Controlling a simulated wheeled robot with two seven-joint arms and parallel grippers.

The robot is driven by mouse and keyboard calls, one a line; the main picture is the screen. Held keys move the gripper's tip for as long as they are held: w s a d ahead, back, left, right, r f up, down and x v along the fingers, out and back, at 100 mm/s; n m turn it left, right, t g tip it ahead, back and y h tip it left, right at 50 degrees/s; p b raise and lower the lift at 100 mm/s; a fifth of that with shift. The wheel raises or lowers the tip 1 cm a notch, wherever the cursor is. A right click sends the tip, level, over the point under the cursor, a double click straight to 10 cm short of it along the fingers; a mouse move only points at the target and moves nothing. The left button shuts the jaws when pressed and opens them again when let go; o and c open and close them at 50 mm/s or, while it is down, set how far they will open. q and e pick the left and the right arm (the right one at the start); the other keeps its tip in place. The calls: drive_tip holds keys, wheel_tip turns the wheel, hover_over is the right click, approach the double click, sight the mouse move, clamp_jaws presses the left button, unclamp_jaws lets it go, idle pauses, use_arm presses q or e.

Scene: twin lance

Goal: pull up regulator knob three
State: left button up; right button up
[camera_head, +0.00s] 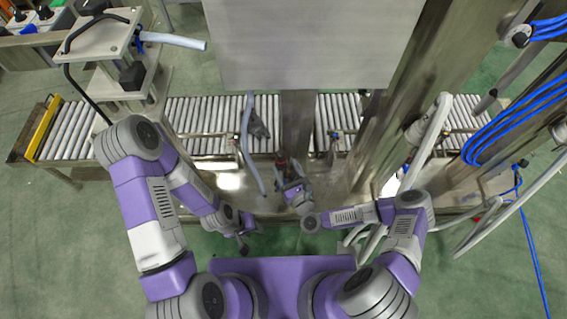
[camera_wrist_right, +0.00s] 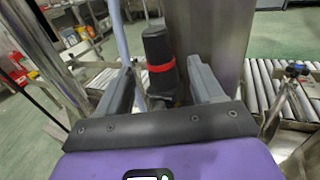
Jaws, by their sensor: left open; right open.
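In the right wrist view a black knob with a red band (camera_wrist_right: 158,52) stands upright between the two grey fingers of my right gripper (camera_wrist_right: 161,68). The fingers are open, with a visible gap on both sides of the knob. Its base is partly hidden by the gripper. In the head view my right gripper (camera_head: 284,176) is at the front of the machine, by a small red spot, and mostly covers the knob. My left gripper (camera_head: 244,241) hangs open and empty, lower and to the left. I cannot tell the knob's number.
A roller conveyor (camera_head: 205,115) runs behind the grippers. A metal post (camera_head: 297,115) and a large grey box (camera_head: 310,45) stand behind and above the right gripper. A pale hose (camera_head: 247,140) hangs just left of it.

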drive_tip(key=shift+x, duration=1.45)
